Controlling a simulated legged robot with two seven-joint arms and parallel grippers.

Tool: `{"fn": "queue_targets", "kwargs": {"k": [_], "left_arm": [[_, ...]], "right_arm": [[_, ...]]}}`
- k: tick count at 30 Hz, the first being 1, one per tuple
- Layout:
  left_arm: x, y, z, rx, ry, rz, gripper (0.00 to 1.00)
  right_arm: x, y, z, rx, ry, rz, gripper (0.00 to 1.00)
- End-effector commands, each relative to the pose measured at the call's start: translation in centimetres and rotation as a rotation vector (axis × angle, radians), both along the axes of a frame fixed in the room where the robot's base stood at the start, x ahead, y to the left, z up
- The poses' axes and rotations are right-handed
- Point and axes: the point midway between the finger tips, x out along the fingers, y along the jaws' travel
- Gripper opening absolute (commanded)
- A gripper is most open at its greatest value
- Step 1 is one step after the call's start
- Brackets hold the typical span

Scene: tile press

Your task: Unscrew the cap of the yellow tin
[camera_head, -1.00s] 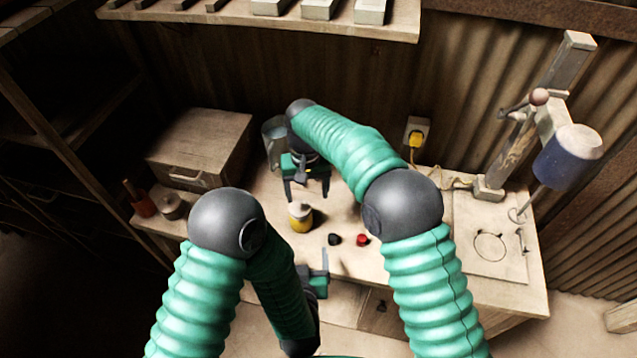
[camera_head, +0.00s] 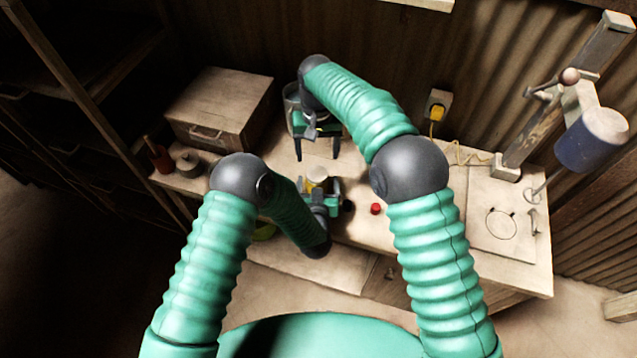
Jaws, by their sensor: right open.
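The yellow tin (camera_head: 315,187) stands on the workbench with its pale cap (camera_head: 317,173) on top. It is partly hidden by my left gripper (camera_head: 321,186), which reaches in from the front with its fingers at the sides of the tin. I cannot tell whether they touch it or are closed on it. My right gripper (camera_head: 317,152) is open and empty, fingers pointing down, behind the tin and apart from it. A glass-like jar (camera_head: 291,98) is partly hidden behind my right gripper.
A small red piece (camera_head: 376,208) and a black piece (camera_head: 348,206) lie right of the tin. A wooden drawer box (camera_head: 220,108) stands back left. A press with a blue-grey head (camera_head: 590,142) stands at the right. A green rim (camera_head: 264,232) shows at the front left.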

Motion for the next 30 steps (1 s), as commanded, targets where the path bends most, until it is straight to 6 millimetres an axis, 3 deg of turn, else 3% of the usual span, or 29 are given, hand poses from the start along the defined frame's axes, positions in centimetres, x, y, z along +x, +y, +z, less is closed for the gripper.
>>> {"fn": "queue_targets", "kwargs": {"k": [10,27,30], "left_arm": [[0.64,-0.3,-0.29,0.004,0.001,-0.001,0.82],[0.64,-0.15,-0.29,0.003,0.001,0.0,0.07],[0.62,-0.17,-0.29,0.003,0.001,0.0,0.0]], "right_arm": [[0.07,-0.37,-0.04,0.003,0.0,0.0,0.73],[0.06,-0.2,-0.06,0.002,0.001,0.0,0.73],[0.06,-0.24,-0.05,0.002,0.0,0.0,0.73]]}}
